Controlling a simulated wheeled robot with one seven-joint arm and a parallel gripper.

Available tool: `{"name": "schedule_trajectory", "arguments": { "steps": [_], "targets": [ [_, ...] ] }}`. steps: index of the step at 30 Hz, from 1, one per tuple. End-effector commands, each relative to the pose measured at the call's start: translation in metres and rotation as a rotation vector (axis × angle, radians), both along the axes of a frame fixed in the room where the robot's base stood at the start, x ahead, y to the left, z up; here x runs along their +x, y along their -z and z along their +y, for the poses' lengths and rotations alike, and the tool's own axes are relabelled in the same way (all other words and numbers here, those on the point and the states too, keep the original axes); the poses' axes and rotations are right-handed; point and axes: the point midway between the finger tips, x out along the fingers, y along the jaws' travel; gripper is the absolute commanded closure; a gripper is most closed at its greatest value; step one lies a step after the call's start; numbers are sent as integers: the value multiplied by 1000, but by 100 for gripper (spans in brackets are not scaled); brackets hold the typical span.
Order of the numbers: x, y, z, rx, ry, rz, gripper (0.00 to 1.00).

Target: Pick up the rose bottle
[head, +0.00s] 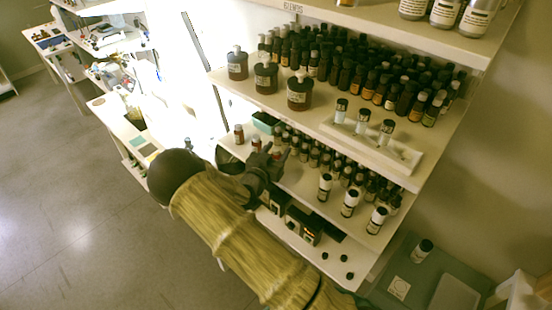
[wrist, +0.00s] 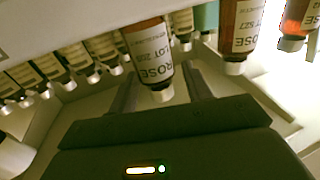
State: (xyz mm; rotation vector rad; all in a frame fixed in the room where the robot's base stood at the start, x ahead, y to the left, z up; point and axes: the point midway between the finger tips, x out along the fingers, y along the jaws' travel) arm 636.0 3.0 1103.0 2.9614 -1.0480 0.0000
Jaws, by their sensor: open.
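The rose bottle (wrist: 150,50) is amber with a white label reading ROSE and a pale cap. In the wrist view it appears cap-down, as do the other bottles. My gripper (wrist: 161,84) is open, with one finger on each side of the bottle's cap end. I cannot tell whether either finger touches it. In the head view my gripper (head: 272,158) reaches into the lower shelf at its left end, and the bottle between the fingers is mostly hidden there.
Other amber bottles (wrist: 240,30) stand right of the gripper in the wrist view. A row of small dark bottles (wrist: 75,62) is on the left. In the head view, the upper shelf (head: 325,125) hangs above the gripper, with white-labelled bottles (head: 350,203) on the lower shelf's right.

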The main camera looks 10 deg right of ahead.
Motion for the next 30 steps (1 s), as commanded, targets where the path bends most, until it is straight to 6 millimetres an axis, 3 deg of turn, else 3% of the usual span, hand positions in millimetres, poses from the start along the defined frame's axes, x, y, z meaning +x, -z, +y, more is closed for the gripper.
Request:
{"name": "schedule_trajectory", "arguments": {
  "steps": [4,5,12,23,30],
  "targets": [
    [0,0,0,0,0,0,51],
    [0,0,0,0,0,0,55],
    [0,0,0,1,0,1,100],
    [-1,0,0,2,0,4,100],
    [0,-18,1,4,0,-1,100]
  ]
}}
